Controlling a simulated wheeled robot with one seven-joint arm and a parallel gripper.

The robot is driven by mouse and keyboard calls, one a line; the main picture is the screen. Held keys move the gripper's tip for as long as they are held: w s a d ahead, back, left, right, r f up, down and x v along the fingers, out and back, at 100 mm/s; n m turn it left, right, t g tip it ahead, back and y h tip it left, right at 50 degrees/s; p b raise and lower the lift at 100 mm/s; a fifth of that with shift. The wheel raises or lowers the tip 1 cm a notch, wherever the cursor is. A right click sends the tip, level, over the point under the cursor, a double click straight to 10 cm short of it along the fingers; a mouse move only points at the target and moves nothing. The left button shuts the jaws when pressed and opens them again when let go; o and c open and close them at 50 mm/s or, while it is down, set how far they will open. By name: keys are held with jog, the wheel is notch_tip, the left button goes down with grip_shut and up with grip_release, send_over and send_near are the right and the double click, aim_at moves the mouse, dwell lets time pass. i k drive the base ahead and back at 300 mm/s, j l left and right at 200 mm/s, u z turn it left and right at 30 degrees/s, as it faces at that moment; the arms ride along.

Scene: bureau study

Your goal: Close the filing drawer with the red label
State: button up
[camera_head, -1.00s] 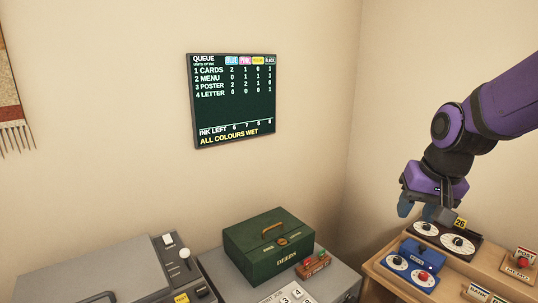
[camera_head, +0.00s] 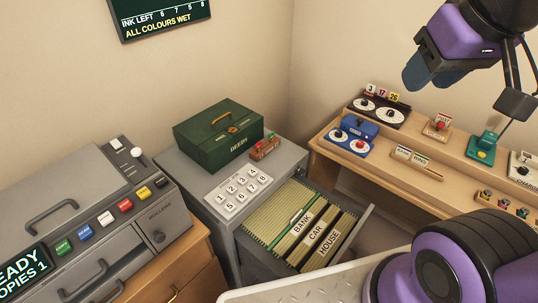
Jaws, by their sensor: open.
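A filing drawer (camera_head: 368,217) stands pulled out of the grey cabinet (camera_head: 213,192). It holds several hanging folders, with tabs reading BANK, CAR and HOUSE. The drawer's front face is turned away, so I cannot see a red label or its colour. My gripper (camera_head: 422,80) is at the upper right, well above and to the right of the drawer and apart from it. Its jaws are open with nothing seen between them.
On the cabinet top are a green DEEDS box (camera_head: 205,145), a number keypad (camera_head: 240,192) and a small red-and-green-topped block (camera_head: 265,147). A grey copier (camera_head: 75,205) is at left. A wooden desk (camera_head: 335,148) with several devices is at right. My arm covers the lower right.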

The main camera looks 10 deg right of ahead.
aim_at(325, 234)
jog(key=k, duration=1.1)
